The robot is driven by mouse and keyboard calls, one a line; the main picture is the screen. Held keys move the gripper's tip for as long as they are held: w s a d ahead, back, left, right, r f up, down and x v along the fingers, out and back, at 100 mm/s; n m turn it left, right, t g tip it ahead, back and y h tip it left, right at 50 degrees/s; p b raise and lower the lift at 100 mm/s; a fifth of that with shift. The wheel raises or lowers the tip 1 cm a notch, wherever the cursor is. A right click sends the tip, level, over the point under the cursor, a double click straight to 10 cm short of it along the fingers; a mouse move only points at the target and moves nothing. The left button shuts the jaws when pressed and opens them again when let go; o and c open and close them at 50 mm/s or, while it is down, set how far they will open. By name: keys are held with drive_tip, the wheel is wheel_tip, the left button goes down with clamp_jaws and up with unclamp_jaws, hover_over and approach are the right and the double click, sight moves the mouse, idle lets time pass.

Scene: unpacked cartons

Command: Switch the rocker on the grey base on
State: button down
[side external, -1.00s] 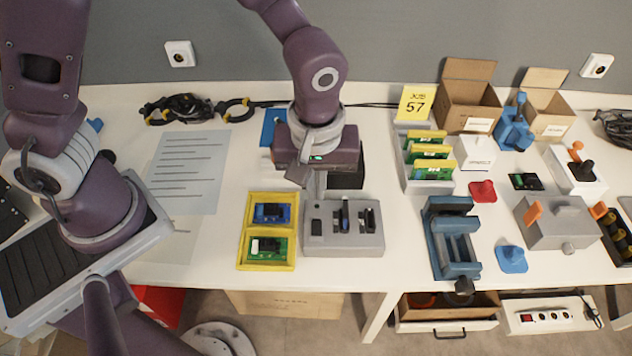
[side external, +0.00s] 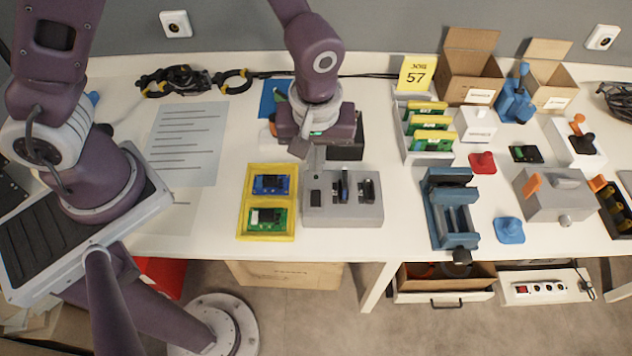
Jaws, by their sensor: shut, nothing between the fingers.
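The grey base (side external: 342,215) stands near the front edge of the table. A small black rocker (side external: 315,198) is on its left part, with two black upright controls in slots to the right of it. Which way the rocker is tipped is too small to tell. My gripper (side external: 317,168) points down at the back left edge of the base, just behind the rocker. Its fingers are together with nothing between them. Whether the tips touch the base cannot be told.
A yellow tray (side external: 267,236) with two small circuit boards is close on the left. A blue clamp-like fixture (side external: 450,208) stands to the right, with free table between. Another grey box (side external: 553,205) with an orange lever is farther right. A black block is behind the base.

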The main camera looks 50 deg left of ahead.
sight(315, 194)
drive_tip(key=f, duration=0.6)
drive_tip(key=w+f, duration=0.1)
drive_tip(key=f, duration=0.2)
drive_tip(key=shift+a+f, duration=0.4)
drive_tip(key=shift+s+a+f, duration=0.1)
drive_tip(key=shift+f, duration=0.15)
drive_tip(key=shift+s, duration=0.1)
drive_tip(key=shift+s+d+r, duration=0.15)
drive_tip(key=shift+s+d, duration=0.35)
drive_tip(key=shift+d, duration=0.15)
drive_tip(key=shift+w+r, duration=0.1)
